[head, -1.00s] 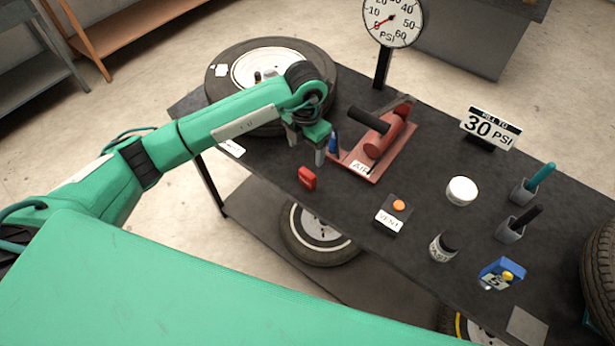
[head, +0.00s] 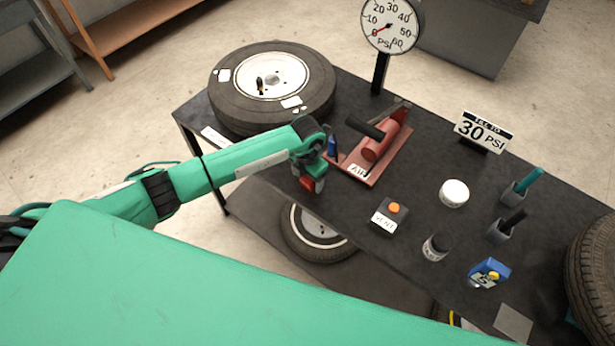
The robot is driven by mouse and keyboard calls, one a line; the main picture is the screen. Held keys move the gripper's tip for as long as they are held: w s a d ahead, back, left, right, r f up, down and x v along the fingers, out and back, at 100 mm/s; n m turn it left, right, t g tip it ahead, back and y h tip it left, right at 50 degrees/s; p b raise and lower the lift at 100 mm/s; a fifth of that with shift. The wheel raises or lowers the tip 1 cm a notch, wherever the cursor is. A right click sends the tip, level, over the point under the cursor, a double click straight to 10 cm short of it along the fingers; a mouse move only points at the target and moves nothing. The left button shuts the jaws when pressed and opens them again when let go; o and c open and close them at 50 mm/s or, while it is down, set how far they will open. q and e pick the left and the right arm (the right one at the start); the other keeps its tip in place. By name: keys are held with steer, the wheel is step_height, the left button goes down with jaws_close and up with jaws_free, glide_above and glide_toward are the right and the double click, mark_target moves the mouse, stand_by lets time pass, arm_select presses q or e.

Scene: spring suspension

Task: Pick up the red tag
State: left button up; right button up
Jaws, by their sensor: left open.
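The red tag (head: 308,183) stands near the front edge of the dark table, left of the VENT box. My left gripper (head: 311,178) is down at the tag, with its fingers around or right beside it. The fingers are open, and the gripper partly hides the tag. I cannot tell whether they touch it. My right gripper does not show.
The red AIR pump (head: 381,148) stands just behind and right of my left gripper. The VENT box (head: 389,215) with an orange button is to the right. A tire (head: 235,105) lies at the table's left end. A gauge (head: 391,25) stands at the back.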

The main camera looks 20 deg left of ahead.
arm_select(q)
steer(key=shift+f, duration=0.45)
steer(key=c, duration=1)
steer(key=shift+c, duration=0.2)
